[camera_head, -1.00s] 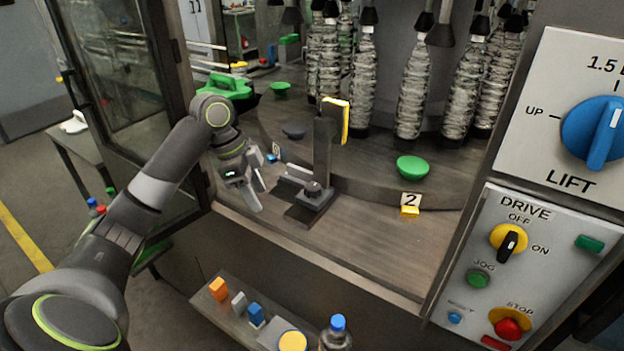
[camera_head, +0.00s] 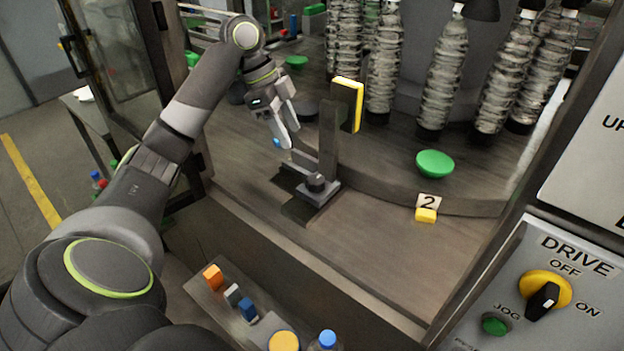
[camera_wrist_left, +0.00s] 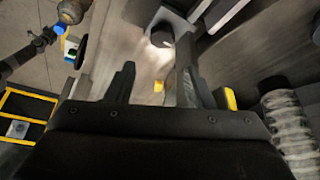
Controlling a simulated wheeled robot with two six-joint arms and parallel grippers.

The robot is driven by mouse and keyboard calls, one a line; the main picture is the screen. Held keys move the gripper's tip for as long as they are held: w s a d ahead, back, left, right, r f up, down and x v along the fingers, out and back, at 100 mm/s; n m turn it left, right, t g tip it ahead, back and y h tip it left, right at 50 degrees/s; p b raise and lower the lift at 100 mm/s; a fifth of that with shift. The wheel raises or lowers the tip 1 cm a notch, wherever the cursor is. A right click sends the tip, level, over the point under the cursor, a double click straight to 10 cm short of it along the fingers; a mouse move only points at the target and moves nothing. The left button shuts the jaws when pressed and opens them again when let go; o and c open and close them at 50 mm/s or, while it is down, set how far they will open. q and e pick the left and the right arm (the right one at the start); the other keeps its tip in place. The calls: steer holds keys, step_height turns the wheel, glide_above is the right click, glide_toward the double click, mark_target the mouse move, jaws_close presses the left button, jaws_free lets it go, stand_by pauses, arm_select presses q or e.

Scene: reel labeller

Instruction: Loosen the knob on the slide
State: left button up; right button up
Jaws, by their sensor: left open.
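The knob (camera_head: 316,182) is small, dark and round. It sits on the grey slide (camera_head: 318,198) at the foot of a dark upright post (camera_head: 329,130) with a yellow-edged pad (camera_head: 347,103). My left gripper (camera_head: 288,135) is open and empty, above and to the left of the knob, apart from it. In the left wrist view the knob (camera_wrist_left: 162,36) shows beyond the fingers, near the top middle. My left gripper's two dark fingers (camera_wrist_left: 154,88) stand apart there. My right gripper is not in view.
Plastic bottles (camera_head: 443,80) hang in a row behind the post. A green dome (camera_head: 435,163) and a yellow block (camera_head: 426,215) by a "2" label lie right of the slide. The drive panel (camera_head: 530,295) is at lower right. A tray (camera_head: 215,302) with small blocks is in front.

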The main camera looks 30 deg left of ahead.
arm_select(q)
steer(key=b, duration=0.2)
glide_toward(313, 179)
steer(key=p+x, duration=0.2)
steer(key=x, duration=0.5)
steer(key=shift+w+d+f, duration=0.15)
steer(key=shift+d, duration=0.05)
steer(key=shift+w+d+f, duration=0.15)
steer(key=shift+d+f, duration=0.05)
steer(key=shift+f, duration=0.5)
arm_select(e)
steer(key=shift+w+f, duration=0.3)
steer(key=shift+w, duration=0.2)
